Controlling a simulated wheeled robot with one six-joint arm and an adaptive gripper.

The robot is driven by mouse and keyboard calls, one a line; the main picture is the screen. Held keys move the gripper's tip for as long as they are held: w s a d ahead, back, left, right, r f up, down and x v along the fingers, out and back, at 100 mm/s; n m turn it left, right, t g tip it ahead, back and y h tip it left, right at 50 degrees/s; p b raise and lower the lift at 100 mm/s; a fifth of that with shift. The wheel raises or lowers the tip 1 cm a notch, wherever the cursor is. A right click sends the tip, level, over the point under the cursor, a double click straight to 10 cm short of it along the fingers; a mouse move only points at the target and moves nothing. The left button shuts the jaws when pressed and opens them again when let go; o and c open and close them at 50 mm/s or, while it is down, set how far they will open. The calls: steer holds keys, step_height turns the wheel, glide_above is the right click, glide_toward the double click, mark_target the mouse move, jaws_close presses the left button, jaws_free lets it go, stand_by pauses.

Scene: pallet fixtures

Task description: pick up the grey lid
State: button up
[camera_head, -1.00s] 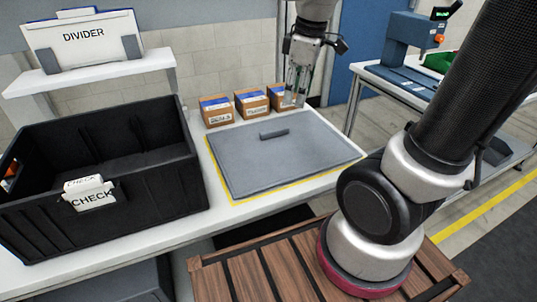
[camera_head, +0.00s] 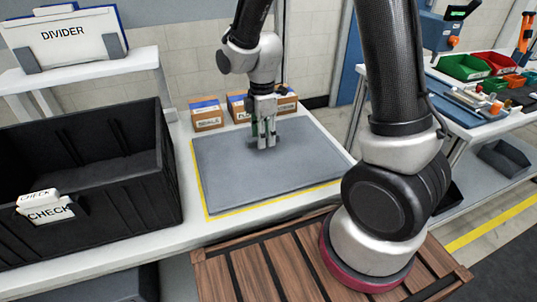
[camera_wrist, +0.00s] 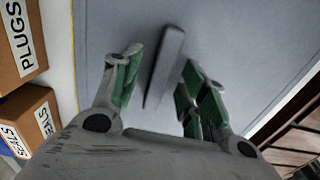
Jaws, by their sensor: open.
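The grey lid (camera_head: 230,178) lies flat on the white table inside a yellow outline. It also shows in the wrist view (camera_wrist: 240,40). Its raised bar handle (camera_wrist: 165,65) stands between my two green-padded fingers in the wrist view, with a gap on each side. My gripper is open and holds nothing. I cannot tell how far the fingertips are above the lid's surface.
Small cardboard boxes (camera_head: 207,116) stand just behind the lid, close to my gripper. A black crate (camera_head: 90,205) with a CHECK label stands left of the lid. A DIVIDER panel (camera_head: 62,38) sits on a shelf behind. Colored bins (camera_head: 465,67) are on another table at right.

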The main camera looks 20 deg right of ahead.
steer(key=shift+f, duration=0.2)
jaws_close()
